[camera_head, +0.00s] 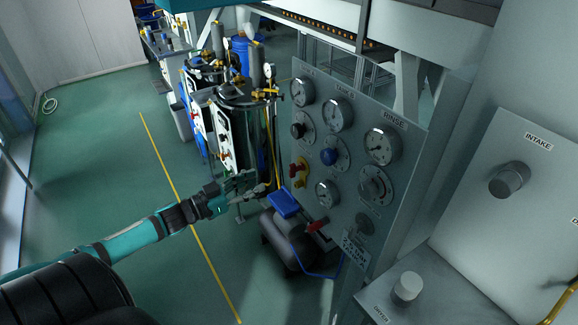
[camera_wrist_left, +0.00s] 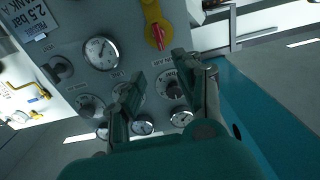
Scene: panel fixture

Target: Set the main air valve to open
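A yellow valve (camera_head: 301,164) with a small red handle sits on the left edge of the grey gauge panel. It also shows in the left wrist view (camera_wrist_left: 152,12), with the red handle (camera_wrist_left: 158,36) lying roughly in line with the yellow body. No label naming it is readable. A separate red lever (camera_head: 318,225) shows lower, near the panel's bottom edge. My left gripper (camera_head: 257,186) is open and empty, left of the yellow valve and apart from it. In the left wrist view its fingers (camera_wrist_left: 158,72) are spread below the valve. My right gripper is not in view.
Green floor is clear to the left.

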